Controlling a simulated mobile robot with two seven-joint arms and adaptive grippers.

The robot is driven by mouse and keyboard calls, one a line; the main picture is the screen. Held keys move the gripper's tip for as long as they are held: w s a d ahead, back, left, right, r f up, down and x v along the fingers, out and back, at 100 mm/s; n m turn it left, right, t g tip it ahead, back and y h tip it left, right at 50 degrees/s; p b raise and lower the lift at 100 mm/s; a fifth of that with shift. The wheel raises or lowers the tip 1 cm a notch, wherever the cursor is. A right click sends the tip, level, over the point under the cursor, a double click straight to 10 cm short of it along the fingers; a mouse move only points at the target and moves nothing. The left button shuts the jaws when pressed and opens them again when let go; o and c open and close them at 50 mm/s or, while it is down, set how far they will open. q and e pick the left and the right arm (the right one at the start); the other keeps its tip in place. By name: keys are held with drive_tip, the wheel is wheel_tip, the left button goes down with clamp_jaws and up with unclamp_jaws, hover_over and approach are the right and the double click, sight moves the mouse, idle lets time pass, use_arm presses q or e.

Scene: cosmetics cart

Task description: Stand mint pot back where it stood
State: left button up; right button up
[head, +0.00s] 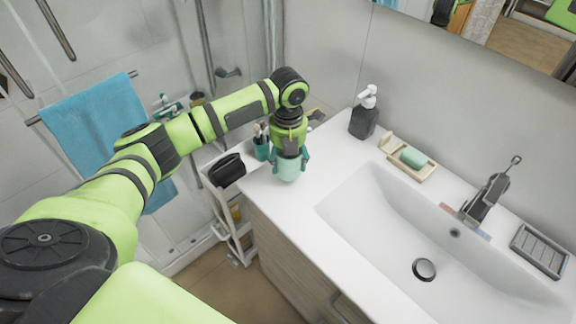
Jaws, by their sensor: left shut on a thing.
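The mint pot (289,169) is a light green cup at the left end of the white washbasin counter. My left gripper (290,155) points down and is shut on the mint pot, with its fingers on the pot's sides near the top. The pot looks upright. I cannot tell whether its base touches the counter or hangs just above it. The gripper hides the pot's rim. My right gripper is not in view.
Left of the counter stands a white cart (247,231) with a black pouch (227,170) and a teal cup of brushes (262,148) on top. A dark soap dispenser (364,119), a soap dish (424,171) and a tap (484,201) stand along the wall by the basin (380,235).

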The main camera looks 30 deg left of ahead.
sight(288, 170)
use_arm(q)
wheel_tip(288, 170, down, 3)
drive_tip(key=shift+f+p, duration=0.15)
drive_tip(key=shift+p, duration=0.6)
drive_tip(key=shift+f, duration=0.3)
drive_tip(key=shift+f, duration=0.15)
drive_tip(key=o, duration=1.3)
drive_tip(key=shift+s, duration=0.1)
